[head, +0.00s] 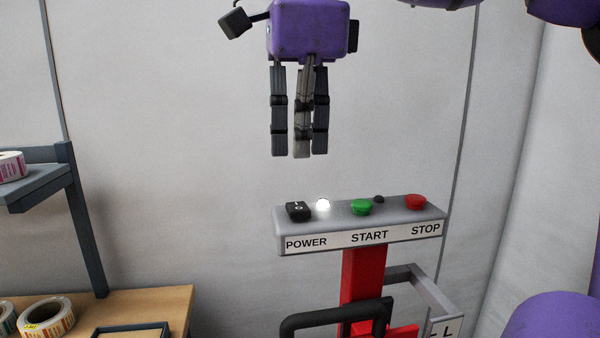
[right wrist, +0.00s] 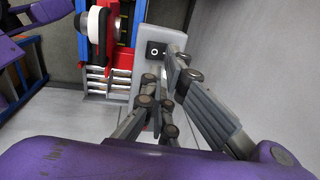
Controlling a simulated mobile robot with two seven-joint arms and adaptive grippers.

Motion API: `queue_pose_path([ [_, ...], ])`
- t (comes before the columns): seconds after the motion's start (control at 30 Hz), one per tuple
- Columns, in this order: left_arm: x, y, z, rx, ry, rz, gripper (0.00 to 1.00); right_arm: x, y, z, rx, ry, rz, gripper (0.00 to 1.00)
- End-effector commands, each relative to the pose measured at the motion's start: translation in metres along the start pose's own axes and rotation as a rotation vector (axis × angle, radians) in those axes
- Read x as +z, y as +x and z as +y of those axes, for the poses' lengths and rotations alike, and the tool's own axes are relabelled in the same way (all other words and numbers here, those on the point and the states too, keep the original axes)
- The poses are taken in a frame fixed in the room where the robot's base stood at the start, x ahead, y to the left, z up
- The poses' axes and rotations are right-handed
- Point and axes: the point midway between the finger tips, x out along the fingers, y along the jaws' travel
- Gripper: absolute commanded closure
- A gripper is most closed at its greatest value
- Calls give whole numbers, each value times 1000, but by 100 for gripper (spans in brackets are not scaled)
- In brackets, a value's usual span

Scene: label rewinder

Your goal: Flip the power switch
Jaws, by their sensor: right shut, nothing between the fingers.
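The power switch (head: 298,211) is a small black rocker at the left end of a grey control panel (head: 400,210), above the label POWER. It also shows in the right wrist view (right wrist: 157,49), just beyond the fingertips. A white lamp (head: 322,205) beside it is lit. My right gripper (head: 298,155) points straight down above the panel's left end, with its fingers together and empty. A clear gap shows between fingertips and switch in the head view. The fingers also show in the right wrist view (right wrist: 162,70). My left gripper is not in view.
A green START button (head: 361,207) and a red STOP button (head: 415,202) sit right of the switch. A red post (head: 360,275) carries the panel, with a black handle (head: 335,315) below. A wooden table (head: 150,305) with label rolls (head: 46,318) stands left.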

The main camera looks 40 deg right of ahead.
Motion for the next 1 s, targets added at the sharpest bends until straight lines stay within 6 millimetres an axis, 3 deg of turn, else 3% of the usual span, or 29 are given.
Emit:
queue_pose_path([
  [0.1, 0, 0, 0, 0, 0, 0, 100, 0, -23, 0, -2, 1, 1, 100],
  [0.3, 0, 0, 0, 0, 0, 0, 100, 0, -43, 0, 0, 0, 1, 100],
  [1.0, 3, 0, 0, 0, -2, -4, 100, 0, -46, 0, 1, 0, 1, 100],
])
